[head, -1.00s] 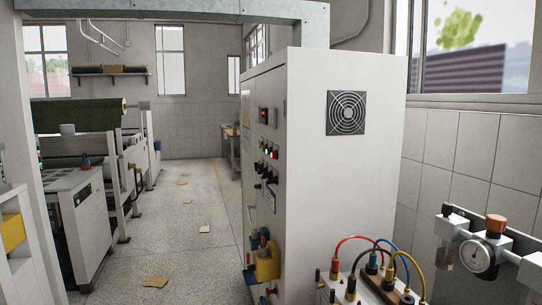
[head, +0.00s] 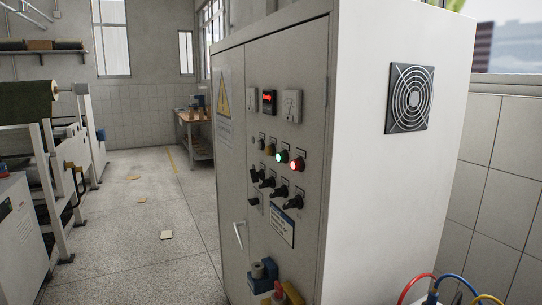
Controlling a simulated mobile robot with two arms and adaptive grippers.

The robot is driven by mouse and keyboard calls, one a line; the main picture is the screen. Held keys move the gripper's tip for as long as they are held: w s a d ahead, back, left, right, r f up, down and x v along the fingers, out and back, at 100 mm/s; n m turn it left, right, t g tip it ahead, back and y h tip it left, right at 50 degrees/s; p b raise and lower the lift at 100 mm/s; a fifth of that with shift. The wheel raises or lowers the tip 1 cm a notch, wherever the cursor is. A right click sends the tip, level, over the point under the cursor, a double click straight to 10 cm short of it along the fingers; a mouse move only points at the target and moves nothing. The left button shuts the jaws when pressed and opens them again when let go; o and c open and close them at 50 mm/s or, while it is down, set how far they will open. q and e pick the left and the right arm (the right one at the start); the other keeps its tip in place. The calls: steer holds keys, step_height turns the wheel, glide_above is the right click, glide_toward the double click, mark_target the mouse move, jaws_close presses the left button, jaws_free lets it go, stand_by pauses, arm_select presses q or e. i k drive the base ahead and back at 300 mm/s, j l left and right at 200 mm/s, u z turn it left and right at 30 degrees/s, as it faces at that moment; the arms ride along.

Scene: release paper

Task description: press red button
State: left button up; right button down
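A tall grey-white control cabinet (head: 240,190) fills the middle and right of the head view. A lit red button (head: 297,164) is on its front panel, at the right end of a row of small buttons. A lit green button (head: 282,156) is just left of it. Black rotary switches (head: 279,191) are below, and a small red display (head: 268,99) is above. Neither of my grippers shows in the head view.
A door handle (head: 238,235) is on the cabinet's front. A blue part (head: 265,276) is at its lower front. The speckled floor (head: 150,230) to the left is mostly open, with a few paper scraps (head: 166,235). Machinery (head: 22,225) stands at the far left.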

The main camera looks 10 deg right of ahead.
mark_target(296, 164)
steer(key=i+j, duration=0.15)
steer(key=j, duration=0.25)
steer(key=i+j, duration=0.15)
steer(key=j, duration=0.3)
steer(key=i+j+z, duration=0.1)
steer(key=j, duration=0.3)
steer(key=i+j, duration=0.15)
steer(key=j, duration=0.3)
